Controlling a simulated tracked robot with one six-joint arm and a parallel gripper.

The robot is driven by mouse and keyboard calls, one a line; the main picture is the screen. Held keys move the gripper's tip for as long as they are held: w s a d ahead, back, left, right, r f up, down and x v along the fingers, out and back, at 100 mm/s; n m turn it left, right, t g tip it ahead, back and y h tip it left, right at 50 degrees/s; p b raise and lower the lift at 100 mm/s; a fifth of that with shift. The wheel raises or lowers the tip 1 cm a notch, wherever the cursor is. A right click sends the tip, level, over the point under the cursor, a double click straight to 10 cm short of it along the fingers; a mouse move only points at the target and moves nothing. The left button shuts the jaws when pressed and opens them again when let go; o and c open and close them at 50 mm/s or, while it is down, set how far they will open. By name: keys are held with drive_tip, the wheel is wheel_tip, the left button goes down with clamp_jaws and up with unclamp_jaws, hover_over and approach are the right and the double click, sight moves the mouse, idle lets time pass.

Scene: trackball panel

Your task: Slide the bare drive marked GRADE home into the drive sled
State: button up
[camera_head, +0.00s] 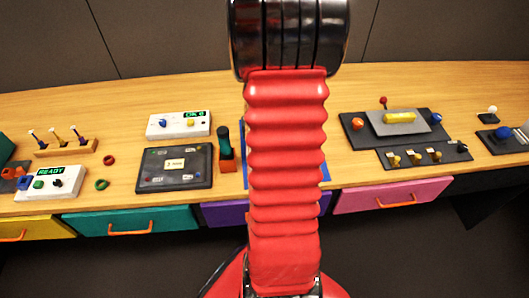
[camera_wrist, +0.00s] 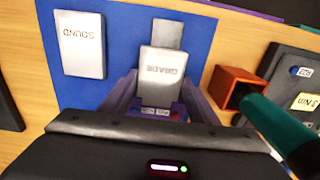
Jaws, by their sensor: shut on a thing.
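The silver-grey bare drive marked GRADE (camera_wrist: 162,72) is between the two fingers of my gripper (camera_wrist: 160,100) in the wrist view, its lettering upside down. My gripper is shut on its near end. A flat grey piece (camera_wrist: 168,33) shows just beyond the drive's far end on the blue mat (camera_wrist: 120,25); it may be part of the drive sled, but I cannot tell how much the drive covers or whether they touch. A second drive marked SOUND (camera_wrist: 80,45) lies on the mat to the left. In the head view my arm hides the gripper and the drives.
An orange-red open holder (camera_wrist: 232,88) stands right of the drive, with a dark green handle (camera_wrist: 275,125) close to my gripper. The head view shows the holder (camera_head: 227,163) beside a dark panel (camera_head: 146,182). A white box (camera_head: 178,126) stands behind it. Another dark panel (camera_head: 358,136) lies right.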

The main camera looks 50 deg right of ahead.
drive_tip(key=shift+w+d, duration=0.45)
drive_tip(key=shift+d, duration=0.05)
idle(1.0)
drive_tip(key=o, duration=1)
drive_tip(key=shift+o, duration=0.3)
drive_tip(key=o, duration=0.4)
drive_tip(key=shift+c, duration=0.2)
drive_tip(key=shift+r, duration=3.5)
drive_tip(key=shift+s, duration=0.1)
